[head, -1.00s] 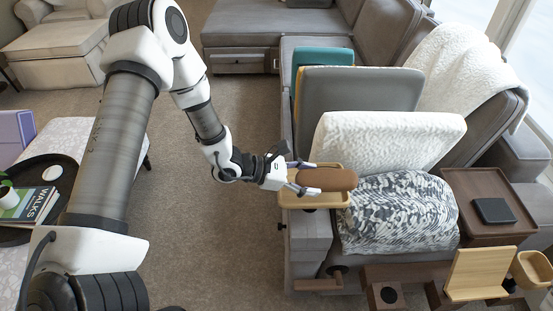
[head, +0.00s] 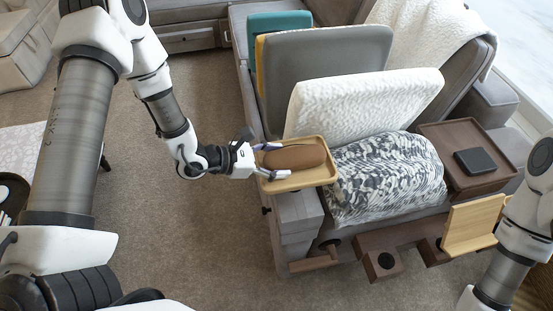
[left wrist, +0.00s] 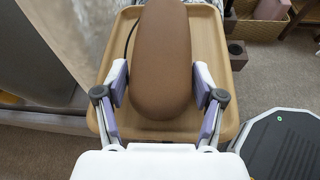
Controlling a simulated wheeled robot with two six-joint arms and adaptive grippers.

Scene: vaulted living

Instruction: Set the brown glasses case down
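The brown glasses case (head: 295,157) is a long rounded case over a light wooden tray (head: 322,178) on the sofa's arm. My left gripper (head: 274,160) reaches in from the left, with one finger along each long side of the case. In the left wrist view the case (left wrist: 161,60) fills the space between the finger pads (left wrist: 161,86), and the tray (left wrist: 235,55) is under it. The pads look pressed to its sides. I cannot tell whether its underside touches the tray. My right arm shows at the right edge; its gripper is out of view.
A patterned cushion (head: 385,178) and a white cushion (head: 365,105) stand right of the tray. A brown tray (head: 440,140) holding a dark flat box (head: 475,161) lies further right. A wooden stand (head: 473,225) is at lower right. Carpet left of the sofa is clear.

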